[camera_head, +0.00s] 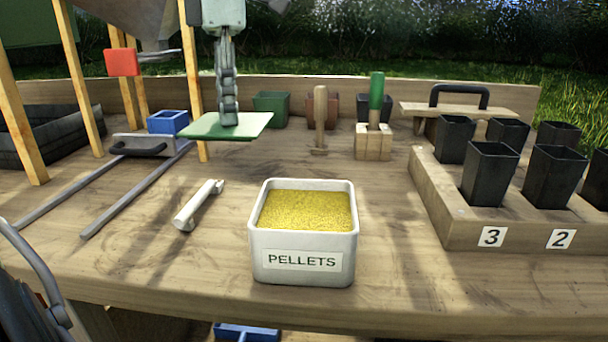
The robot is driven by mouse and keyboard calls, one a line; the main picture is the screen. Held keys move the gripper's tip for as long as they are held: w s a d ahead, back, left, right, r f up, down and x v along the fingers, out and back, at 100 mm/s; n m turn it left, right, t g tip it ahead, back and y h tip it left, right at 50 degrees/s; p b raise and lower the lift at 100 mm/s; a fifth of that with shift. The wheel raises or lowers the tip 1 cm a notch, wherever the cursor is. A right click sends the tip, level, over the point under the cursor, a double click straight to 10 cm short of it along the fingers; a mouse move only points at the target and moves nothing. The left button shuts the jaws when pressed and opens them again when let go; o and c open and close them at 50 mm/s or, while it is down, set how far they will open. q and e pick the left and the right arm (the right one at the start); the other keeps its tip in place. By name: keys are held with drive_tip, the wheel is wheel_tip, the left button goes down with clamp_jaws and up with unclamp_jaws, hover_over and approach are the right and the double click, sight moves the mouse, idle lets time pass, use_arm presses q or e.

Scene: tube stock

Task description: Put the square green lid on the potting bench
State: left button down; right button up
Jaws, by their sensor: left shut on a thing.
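The square green lid (205,128) is flat and roughly level at the upper middle left of the head view. My left gripper (228,112) comes down from the top and is shut on the middle of the lid's upper side. The lid appears to be held above the wooden potting bench (400,270), with bench top visible below and around it. The gripper's fingertips partly cover the lid's centre. My right gripper does not show.
A white pellets tub (305,262) stands at the front middle. A wooden rack (455,225) of black pots fills the right. A white tube (198,206) and grey rails (140,192) lie left.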

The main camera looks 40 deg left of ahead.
use_arm(q)
drive_tip(key=w+d+f, duration=0.4)
drive_tip(key=w, duration=0.1)
drive_tip(key=w+d+f, duration=0.2)
drive_tip(key=w, duration=0.1)
drive_tip(key=shift+w+d+f+p, duration=0.15)
drive_tip(key=shift+w+f+p, duration=0.05)
drive_tip(key=shift+w+p, duration=0.1)
wheel_tip(320, 180, down, 4)
drive_tip(key=shift+r, duration=0.15)
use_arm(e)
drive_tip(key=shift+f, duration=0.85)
use_arm(q)
drive_tip(key=shift+f, duration=0.3)
drive_tip(key=c, duration=1.8)
unclamp_jaws()
drive_tip(key=shift+o, duration=2.3)
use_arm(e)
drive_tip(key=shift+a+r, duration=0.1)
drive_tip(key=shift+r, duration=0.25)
